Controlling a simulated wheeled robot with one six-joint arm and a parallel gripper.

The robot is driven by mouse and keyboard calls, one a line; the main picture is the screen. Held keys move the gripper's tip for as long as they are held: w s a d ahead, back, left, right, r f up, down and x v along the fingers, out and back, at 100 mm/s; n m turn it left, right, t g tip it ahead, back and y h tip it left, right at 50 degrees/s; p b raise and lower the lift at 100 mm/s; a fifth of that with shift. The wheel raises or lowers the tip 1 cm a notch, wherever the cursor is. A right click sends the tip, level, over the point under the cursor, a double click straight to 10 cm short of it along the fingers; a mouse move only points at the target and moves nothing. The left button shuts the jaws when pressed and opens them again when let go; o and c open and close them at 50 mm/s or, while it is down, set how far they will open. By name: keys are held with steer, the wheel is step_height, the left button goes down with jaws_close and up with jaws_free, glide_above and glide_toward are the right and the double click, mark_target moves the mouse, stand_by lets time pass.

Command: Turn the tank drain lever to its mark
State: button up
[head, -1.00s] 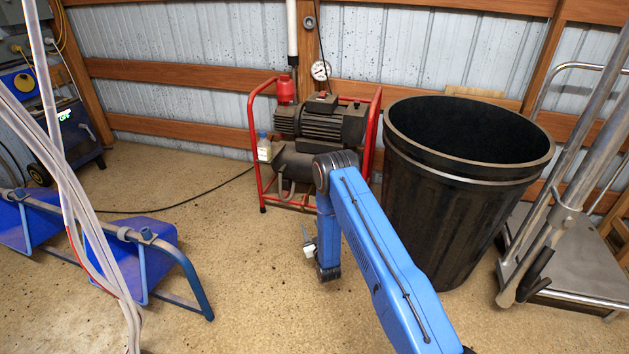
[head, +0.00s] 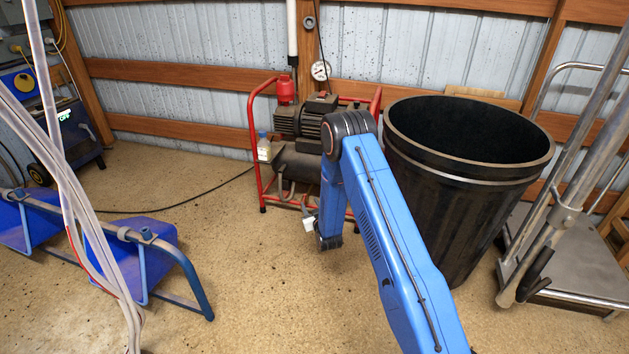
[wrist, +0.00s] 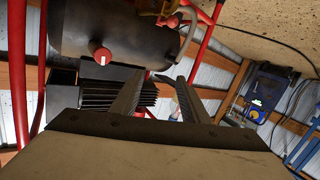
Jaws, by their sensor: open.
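The dark tank (head: 292,163) lies low in the red-framed compressor, partly behind my blue arm in the head view. In the wrist view the tank (wrist: 125,25) is at the top. A red knob with a white line (wrist: 102,55) sits on it, left of my fingers. A yellowish fitting (wrist: 155,8) shows at the top edge by a curved grey pipe; I cannot tell for sure which part is the drain lever or where its mark is. My gripper (wrist: 166,78) is open and empty, its fingers pointing toward the compressor, apart from the knob in the picture.
Red frame tubes (head: 258,150) surround the tank. A large black bin (head: 460,190) stands close right of my arm, with a metal cart (head: 570,250) beyond it. Blue seats (head: 140,250) are at left. The floor between the seats and compressor is open, crossed by a black cable.

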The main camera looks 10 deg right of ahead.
step_height(320, 180, up, 16)
steer(key=s+d+g, duration=0.1)
steer(key=s+g, duration=0.1)
steer(key=shift+d+f+m, duration=0.15)
steer(key=shift+f+m, duration=0.05)
steer(key=shift+m, duration=0.1)
stand_by(0.4)
steer(key=shift+s, duration=0.1)
steer(key=shift+c, duration=0.5)
